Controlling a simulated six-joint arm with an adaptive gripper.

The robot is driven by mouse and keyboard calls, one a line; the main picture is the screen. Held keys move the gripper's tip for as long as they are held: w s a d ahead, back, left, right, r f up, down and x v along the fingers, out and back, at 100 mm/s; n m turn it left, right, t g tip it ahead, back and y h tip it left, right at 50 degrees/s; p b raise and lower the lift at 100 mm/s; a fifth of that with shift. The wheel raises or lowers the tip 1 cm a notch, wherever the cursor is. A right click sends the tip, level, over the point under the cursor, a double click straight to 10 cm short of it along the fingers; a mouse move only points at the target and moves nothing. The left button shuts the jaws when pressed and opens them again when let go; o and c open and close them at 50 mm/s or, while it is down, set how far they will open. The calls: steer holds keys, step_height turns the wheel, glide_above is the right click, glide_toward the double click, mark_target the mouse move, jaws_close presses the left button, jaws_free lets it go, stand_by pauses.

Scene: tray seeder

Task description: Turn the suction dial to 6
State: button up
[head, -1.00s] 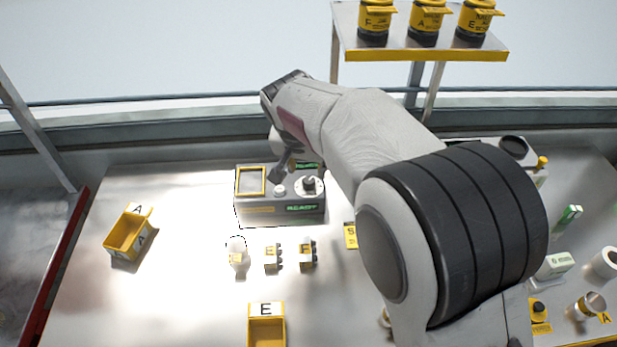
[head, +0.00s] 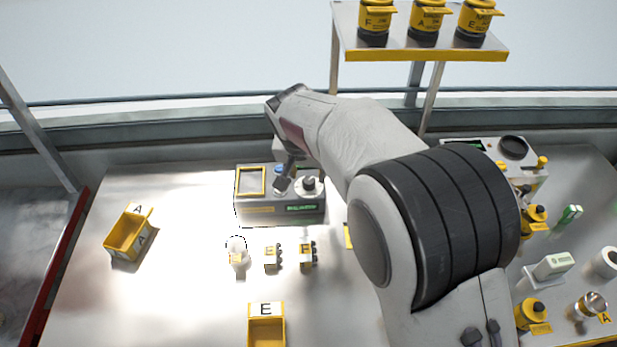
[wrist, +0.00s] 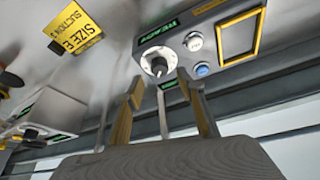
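The grey seeder unit (head: 240,208) stands at the back middle of the bench. Its suction dial (head: 309,184) is a dark knob on a round white plate at the unit's right. In the wrist view the dial (wrist: 157,63) appears just beyond the fingertips; its number marks are too small to read. My gripper (head: 284,184) is over the unit, left of the dial in the head view, partly covering the panel. In the wrist view my gripper (wrist: 161,88) is open, with nothing between its two fingers. It appears apart from the knob.
Beside the dial are a white button (wrist: 193,41), a blue button (wrist: 202,69) and a yellow-framed window (wrist: 257,40). A lit green display (head: 301,208) is on the unit's front. A yellow card (wrist: 80,30) reads "SIZE E" and a suction line.

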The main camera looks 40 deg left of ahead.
mark_target(309, 180)
steer(key=shift+x, duration=2.3)
jaws_close()
